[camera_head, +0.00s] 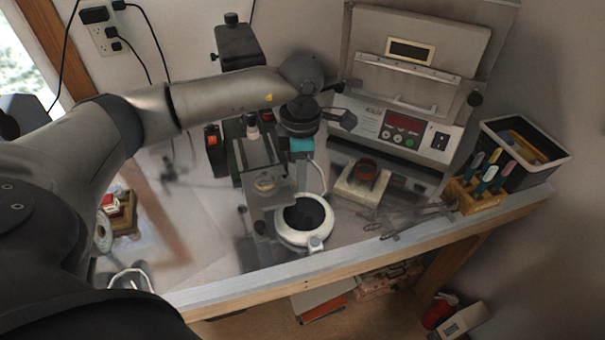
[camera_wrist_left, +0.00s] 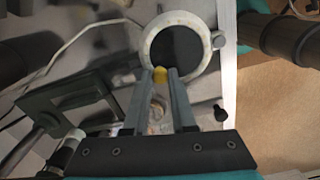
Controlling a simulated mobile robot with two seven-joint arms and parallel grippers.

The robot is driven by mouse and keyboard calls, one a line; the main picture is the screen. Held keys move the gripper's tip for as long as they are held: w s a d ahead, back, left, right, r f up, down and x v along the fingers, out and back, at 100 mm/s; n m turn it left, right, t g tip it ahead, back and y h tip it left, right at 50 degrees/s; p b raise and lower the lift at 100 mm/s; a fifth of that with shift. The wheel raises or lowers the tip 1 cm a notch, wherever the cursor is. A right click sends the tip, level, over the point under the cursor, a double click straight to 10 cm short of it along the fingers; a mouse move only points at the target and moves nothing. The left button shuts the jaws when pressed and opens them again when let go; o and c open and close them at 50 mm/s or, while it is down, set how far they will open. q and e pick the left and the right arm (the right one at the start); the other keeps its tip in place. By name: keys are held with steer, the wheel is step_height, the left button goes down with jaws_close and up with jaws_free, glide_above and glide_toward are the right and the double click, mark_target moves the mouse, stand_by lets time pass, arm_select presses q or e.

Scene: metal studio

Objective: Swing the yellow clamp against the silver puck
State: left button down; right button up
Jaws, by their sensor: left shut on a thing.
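My left gripper (camera_head: 300,182) reaches down over the bench beside a white ring with a black centre. In the left wrist view, its two fingers (camera_wrist_left: 160,76) are shut on the small yellow clamp (camera_wrist_left: 159,73), at the near edge of the ring. The clamp cannot be made out in the head view. A small round pale disc (camera_head: 265,183) on the metal stage left of the gripper may be the silver puck; I cannot tell for sure. Between the fingers in the wrist view a small pale round thing shows, partly hidden. My right gripper is not in view.
The white ring (camera_head: 281,233) stands near the bench's front edge (camera_head: 350,243). A wooden tool rack (camera_head: 478,196) and a black bin (camera_head: 545,160) are farther right.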

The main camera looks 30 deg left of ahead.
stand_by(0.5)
arm_select(q)
steer(key=c, duration=0.7)
jaws_free()
steer(key=shift+r, duration=0.1)
step_height(320, 180, up, 15)
steer(key=shift+r, duration=0.1)
